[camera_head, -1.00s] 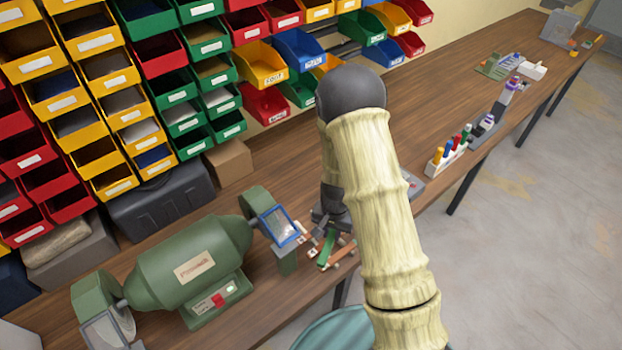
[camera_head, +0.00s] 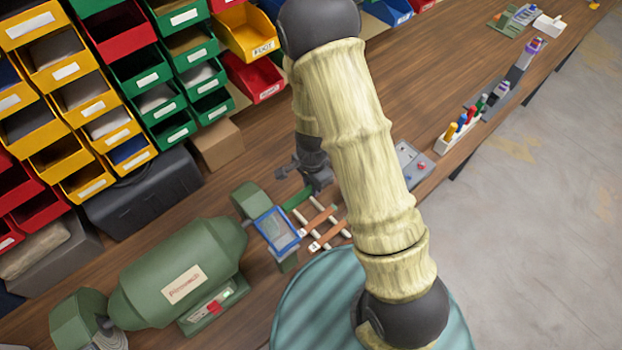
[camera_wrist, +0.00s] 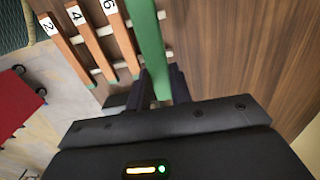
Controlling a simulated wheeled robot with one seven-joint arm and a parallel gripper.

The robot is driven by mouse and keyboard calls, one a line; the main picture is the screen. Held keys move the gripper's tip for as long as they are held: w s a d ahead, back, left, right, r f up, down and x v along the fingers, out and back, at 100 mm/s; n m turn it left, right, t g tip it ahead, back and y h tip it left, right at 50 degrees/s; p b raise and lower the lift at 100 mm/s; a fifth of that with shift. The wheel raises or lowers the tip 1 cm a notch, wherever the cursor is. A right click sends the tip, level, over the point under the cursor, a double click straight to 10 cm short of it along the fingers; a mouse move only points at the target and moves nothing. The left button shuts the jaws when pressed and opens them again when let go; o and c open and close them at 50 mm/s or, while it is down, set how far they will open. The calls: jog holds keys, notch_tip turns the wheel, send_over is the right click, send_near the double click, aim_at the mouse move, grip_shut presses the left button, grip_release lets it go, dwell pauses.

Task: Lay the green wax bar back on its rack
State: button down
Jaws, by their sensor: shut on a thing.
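The green wax bar (camera_wrist: 152,40) is between the fingers of my gripper (camera_wrist: 160,88), which is shut on it. In the wrist view the bar runs alongside the numbered bars and over the ends of the rack's white rails (camera_wrist: 161,28). I cannot tell whether it touches the rails. In the head view the green bar (camera_head: 297,199) is at the far side of the rack (camera_head: 341,233), below my gripper (camera_head: 298,172). My arm hides part of this area.
Brown bars marked 2, 4 (camera_wrist: 90,36) and 6 (camera_wrist: 119,35) lie side by side on the rack. A green bench grinder (camera_head: 185,268) stands close at the left. A grey box with buttons (camera_head: 412,163) is to the right. A cardboard box (camera_head: 217,145) stands behind.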

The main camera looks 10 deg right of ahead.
jog(key=shift+w+f+b, duration=0.15)
jog(key=shift+f+b, duration=0.4)
jog(key=shift+f, duration=0.05)
jog(key=shift+d+f+b, duration=0.1)
jog(key=shift+f+b, duration=0.6)
jog(key=shift+f, duration=0.05)
notch_tip(320, 180, down, 3)
jog(key=shift+r+b, duration=0.2)
jog(key=shift+b, duration=1)
jog(key=shift+f+b, duration=1)
jog(key=shift+f, duration=0.25)
jog(key=c, duration=1.2)
grip_release()
jog(key=shift+o, duration=0.2)
